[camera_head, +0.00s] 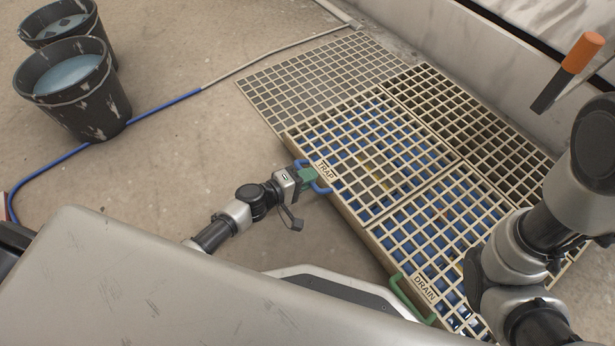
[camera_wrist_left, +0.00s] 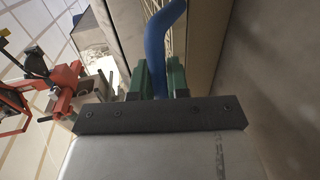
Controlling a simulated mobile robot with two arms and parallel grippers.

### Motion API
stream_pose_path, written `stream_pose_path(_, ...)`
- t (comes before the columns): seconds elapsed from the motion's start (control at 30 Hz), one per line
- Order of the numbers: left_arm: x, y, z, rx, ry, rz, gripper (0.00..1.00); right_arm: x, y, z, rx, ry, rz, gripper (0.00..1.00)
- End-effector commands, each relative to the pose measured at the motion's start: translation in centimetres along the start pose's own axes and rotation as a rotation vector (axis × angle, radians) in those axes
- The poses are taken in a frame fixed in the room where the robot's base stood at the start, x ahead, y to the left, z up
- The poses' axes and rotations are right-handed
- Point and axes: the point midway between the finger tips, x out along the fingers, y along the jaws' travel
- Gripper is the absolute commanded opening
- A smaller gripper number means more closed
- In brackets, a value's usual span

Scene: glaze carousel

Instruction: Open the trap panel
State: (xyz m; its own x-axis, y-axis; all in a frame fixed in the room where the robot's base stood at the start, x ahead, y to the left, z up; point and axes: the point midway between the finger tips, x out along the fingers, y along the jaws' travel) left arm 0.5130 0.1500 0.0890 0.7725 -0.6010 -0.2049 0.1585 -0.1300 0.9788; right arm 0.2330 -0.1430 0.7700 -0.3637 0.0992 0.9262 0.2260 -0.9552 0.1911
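The trap panel (camera_head: 394,153) is a beige grating lying flat and level with the gratings around it, with a TRAP label and a blue handle (camera_head: 319,186) on its near left edge. My left gripper (camera_head: 308,178) is at this handle. In the left wrist view its green fingers (camera_wrist_left: 160,80) close on both sides of the blue handle (camera_wrist_left: 157,45), with no clear gap. My right arm shows at the right edge of the head view, but I cannot make out its gripper.
The drain panel (camera_head: 452,216), with a green handle (camera_head: 411,299), adjoins the trap panel. Two dark buckets (camera_head: 85,103) of pale liquid stand at upper left, near a blue hose (camera_head: 150,113). An orange and dark object (camera_head: 580,53) shows at upper right.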

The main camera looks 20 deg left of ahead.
Motion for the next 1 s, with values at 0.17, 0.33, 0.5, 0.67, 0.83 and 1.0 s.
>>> stream_pose_path(0.17, 0.0, 0.0, 0.0, 0.0, 0.0, 0.0, 0.0, 0.0, 0.0, 0.0, 0.0, 0.0, 0.0, 0.43)
stream_pose_path(0.33, 0.0, 0.0, 0.0, 0.0, 0.0, -0.001, 0.0, 0.1, 0.0, 0.0, 0.0, 0.0, 0.0, 0.43)
stream_pose_path(0.5, -0.1, 0.8, 0.0, -0.001, -0.001, -0.011, 0.0, 0.9, 0.2, 0.3, 0.0, 0.0, 0.0, 0.43)
stream_pose_path(0.67, -0.2, 2.5, 0.0, -0.002, -0.004, -0.035, 0.0, 2.5, 0.7, 1.2, 0.001, -0.008, 0.005, 0.43)
stream_pose_path(0.83, -0.3, 5.0, 0.0, -0.002, -0.005, -0.082, 0.0, 4.1, 1.5, 3.2, 0.005, -0.05, 0.018, 0.43)
stream_pose_path(1.0, -0.3, 7.8, 0.1, -0.003, -0.005, -0.142, 0.0, 4.6, 2.2, 5.3, 0.014, -0.122, 0.044, 0.43)
